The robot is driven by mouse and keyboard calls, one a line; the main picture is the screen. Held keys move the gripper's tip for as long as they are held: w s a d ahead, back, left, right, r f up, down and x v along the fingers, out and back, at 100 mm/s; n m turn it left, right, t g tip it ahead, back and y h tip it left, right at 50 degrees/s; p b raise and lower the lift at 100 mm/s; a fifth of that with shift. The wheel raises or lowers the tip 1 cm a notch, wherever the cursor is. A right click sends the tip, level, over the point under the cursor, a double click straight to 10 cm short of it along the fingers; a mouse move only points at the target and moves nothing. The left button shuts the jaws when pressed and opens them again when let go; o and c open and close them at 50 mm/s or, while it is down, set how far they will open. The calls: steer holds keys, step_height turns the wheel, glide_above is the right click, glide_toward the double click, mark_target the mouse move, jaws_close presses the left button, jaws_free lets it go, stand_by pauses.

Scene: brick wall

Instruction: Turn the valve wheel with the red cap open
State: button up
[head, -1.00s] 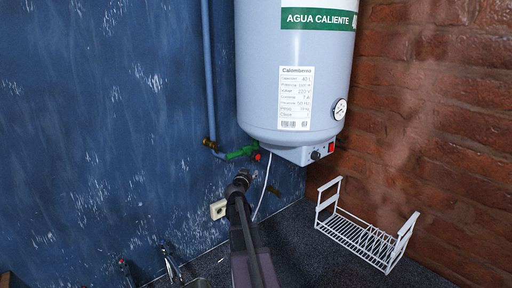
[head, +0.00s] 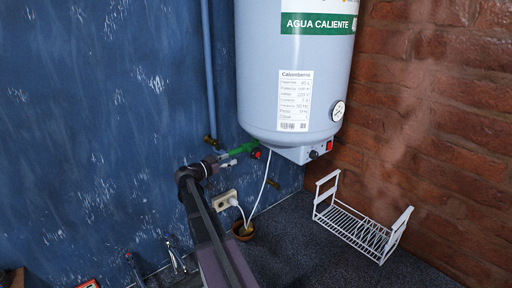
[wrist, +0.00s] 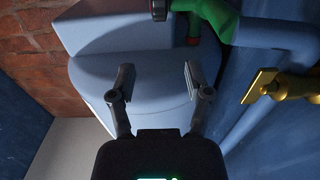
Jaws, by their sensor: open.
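The green valve fitting (head: 240,150) sits under the water heater, with the red cap (head: 256,153) at its right end. In the wrist view the green fitting (wrist: 218,18) is at the top edge, partly cut off. In the head view my gripper (head: 226,162) is just left of and below the fitting, apart from the red cap.
The white water heater (head: 295,90) hangs above. A blue pipe (head: 207,80) runs down the wall to a brass valve (head: 210,141), whose lever (wrist: 262,86) shows close in the wrist view. A socket (head: 226,200), cable, brown pot (head: 243,236) and white rack (head: 360,225) are lower.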

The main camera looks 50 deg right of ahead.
mark_target(254, 149)
steer(key=shift+d, duration=0.1)
stand_by(0.3)
steer(key=shift+s+d, duration=0.25)
steer(key=shift+d, duration=2)
steer(key=shift+s+d, duration=0.25)
steer(key=shift+d, duration=2)
steer(key=shift+s+d, duration=0.25)
steer(key=shift+d, duration=2)
steer(key=shift+c, duration=0.2)
jaws_close()
